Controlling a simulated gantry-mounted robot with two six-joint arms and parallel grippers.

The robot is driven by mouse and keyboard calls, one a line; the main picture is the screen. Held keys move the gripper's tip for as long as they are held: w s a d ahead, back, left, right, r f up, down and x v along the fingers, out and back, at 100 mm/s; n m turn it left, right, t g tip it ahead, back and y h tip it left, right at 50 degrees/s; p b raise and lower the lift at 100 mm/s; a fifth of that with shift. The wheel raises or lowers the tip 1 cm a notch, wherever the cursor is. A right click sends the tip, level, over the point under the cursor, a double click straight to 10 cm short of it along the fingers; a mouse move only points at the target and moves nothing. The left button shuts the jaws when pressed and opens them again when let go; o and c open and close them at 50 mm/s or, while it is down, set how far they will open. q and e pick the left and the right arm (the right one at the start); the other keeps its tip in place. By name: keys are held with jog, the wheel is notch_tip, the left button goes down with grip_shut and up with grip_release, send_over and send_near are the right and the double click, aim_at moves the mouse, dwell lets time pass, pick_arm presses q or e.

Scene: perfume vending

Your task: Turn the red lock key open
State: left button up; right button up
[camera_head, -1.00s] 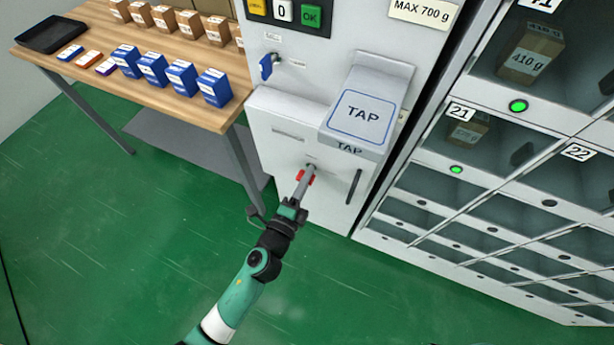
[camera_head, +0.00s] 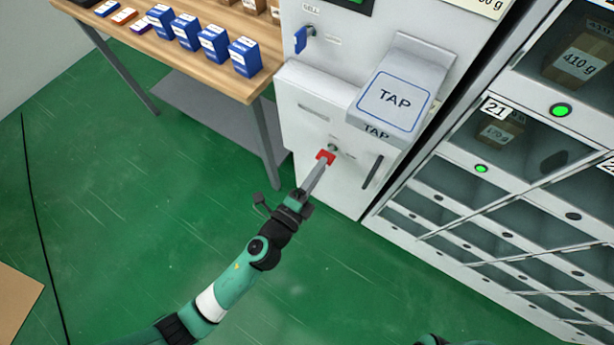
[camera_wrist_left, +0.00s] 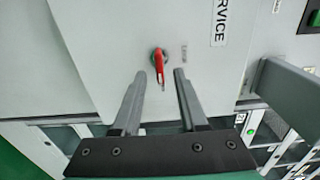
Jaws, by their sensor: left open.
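The red lock key (camera_head: 326,156) sits in a round lock on the front of the white machine cabinet (camera_head: 312,135), below the TAP reader. In the left wrist view the red key (camera_wrist_left: 159,66) hangs down from its lock, roughly vertical. My left gripper (camera_head: 319,171) is close in front of the key. In the left wrist view its two fingers (camera_wrist_left: 160,76) are apart, one on each side of the key's line, with a gap visible on both sides. I cannot tell exactly how deep the tips reach. My right gripper is not in view.
A blue key (camera_head: 302,39) sits higher on the cabinet. The TAP reader (camera_head: 395,98) juts out above, and a dark handle (camera_head: 372,171) is right of the key. Lockers (camera_head: 500,190) stand right; a table with blue boxes (camera_head: 243,57) stands left. Green floor is open.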

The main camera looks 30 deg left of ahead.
pick_arm(q)
jog(key=s, duration=0.7)
jog(key=shift+s, duration=0.2)
